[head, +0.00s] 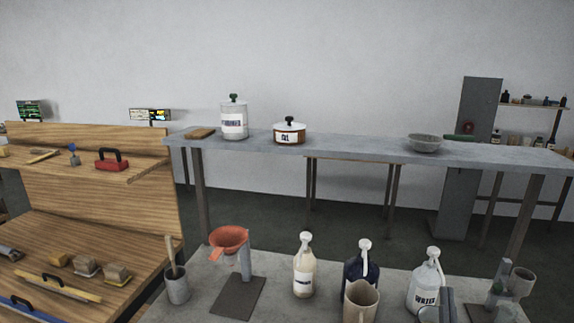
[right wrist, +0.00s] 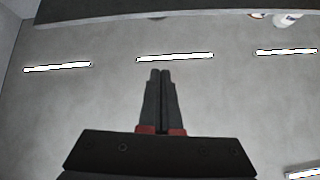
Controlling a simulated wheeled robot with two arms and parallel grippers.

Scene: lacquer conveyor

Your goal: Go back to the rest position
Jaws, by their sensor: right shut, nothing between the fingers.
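My right gripper (right wrist: 160,72) shows in the right wrist view with its two dark fingers shut against each other. Nothing is between them. I cannot make out the right gripper clearly in the head view. My left gripper is not in view.
A near grey table (head: 205,290) holds a red funnel on a stand (head: 229,238), a cream pump bottle (head: 303,270), a dark blue bottle (head: 358,268), a beige mug (head: 360,302) and a white water bottle (head: 424,285). A long shelf (head: 350,146) stands behind. A wooden bench (head: 100,215) is left.

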